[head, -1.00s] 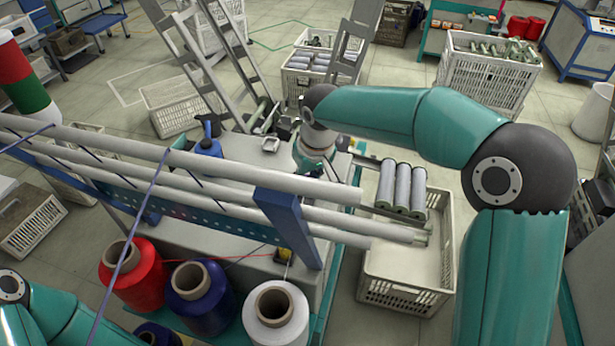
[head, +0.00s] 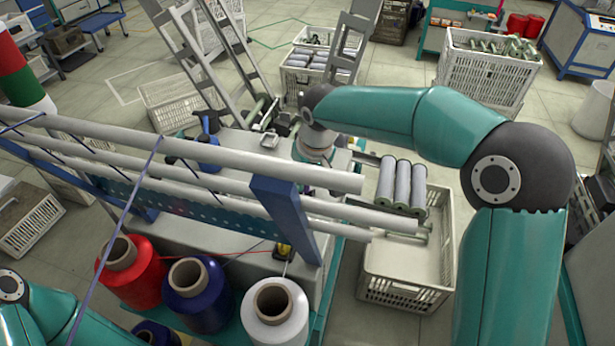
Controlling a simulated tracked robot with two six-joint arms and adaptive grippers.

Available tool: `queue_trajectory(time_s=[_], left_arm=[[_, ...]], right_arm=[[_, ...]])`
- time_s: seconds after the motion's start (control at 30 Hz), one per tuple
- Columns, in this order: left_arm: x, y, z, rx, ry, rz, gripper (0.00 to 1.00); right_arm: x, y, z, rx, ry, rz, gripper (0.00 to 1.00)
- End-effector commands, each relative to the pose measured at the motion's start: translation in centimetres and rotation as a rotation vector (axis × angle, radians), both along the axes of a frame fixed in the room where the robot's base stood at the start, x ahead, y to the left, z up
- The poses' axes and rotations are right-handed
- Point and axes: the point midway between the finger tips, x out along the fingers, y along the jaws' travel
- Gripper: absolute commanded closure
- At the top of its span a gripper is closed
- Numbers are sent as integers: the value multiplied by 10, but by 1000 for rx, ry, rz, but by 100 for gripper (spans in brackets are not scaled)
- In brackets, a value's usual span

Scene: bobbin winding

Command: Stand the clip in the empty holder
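My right arm reaches in from the right, and its wrist (head: 314,146) points down behind the top white rail. The fingers of my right gripper are hidden behind the rails, so I cannot see whether they hold anything. My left arm shows only as a teal piece at the bottom left, with its gripper out of the picture. I cannot pick out the clip or the empty holder for certain. A small grey block (head: 268,140) lies on the machine top left of my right wrist, and a blue upright item with a dark top (head: 208,126) stands farther left.
A rack of white rails (head: 250,162) on blue posts crosses in front of the machine. Red (head: 130,272), blue (head: 198,297) and white (head: 275,314) yarn cones stand below it. A cream crate (head: 402,293) with grey bobbins (head: 403,186) at its far side stands at right.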

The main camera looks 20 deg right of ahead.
Motion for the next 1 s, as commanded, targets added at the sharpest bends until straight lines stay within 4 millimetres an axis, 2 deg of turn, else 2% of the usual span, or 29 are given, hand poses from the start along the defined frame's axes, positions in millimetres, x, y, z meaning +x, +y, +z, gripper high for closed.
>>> queue_trajectory(time_s=[0.8, 1.0], left_arm=[[0, 0, -22, 0, 0, 0, 56], [0, 0, -20, 0, 0, 0, 56]], right_arm=[[0, 0, -26, 0, 0, 1, 100], [1, 1, -25, 0, 0, 2, 100]])
